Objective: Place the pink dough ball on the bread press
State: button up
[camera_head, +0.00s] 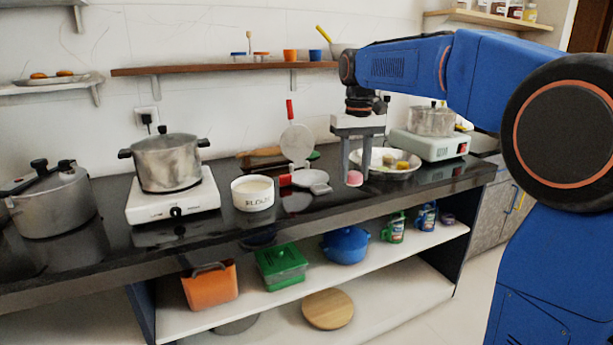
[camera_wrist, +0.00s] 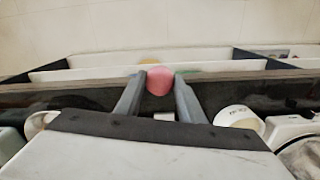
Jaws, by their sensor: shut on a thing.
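The pink dough ball (camera_head: 354,178) is held at the fingertips of my gripper (camera_head: 354,176), above the front part of the counter. In the wrist view the ball (camera_wrist: 159,81) sits between the two grey fingers of my gripper (camera_wrist: 159,84). The bread press (camera_head: 313,183) stands open on the counter, left of my gripper. Its round lid (camera_head: 298,143) is raised with a red handle pointing up; another red handle lies low at its left. The ball is to the right of the press and apart from it.
A flour bowl (camera_head: 252,194) stands left of the press. A steel bowl with pale dough balls (camera_head: 407,168) is behind and right of my gripper. Stoves with pots (camera_head: 170,165) stand on both sides. The counter's front edge is near, with a lower shelf (camera_head: 300,298) beneath.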

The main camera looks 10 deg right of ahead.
aim_at(309, 176)
jog(key=i+j, duration=0.2)
jog(key=i, duration=0.25)
jog(key=i+j, duration=0.2)
jog(key=i, duration=0.2)
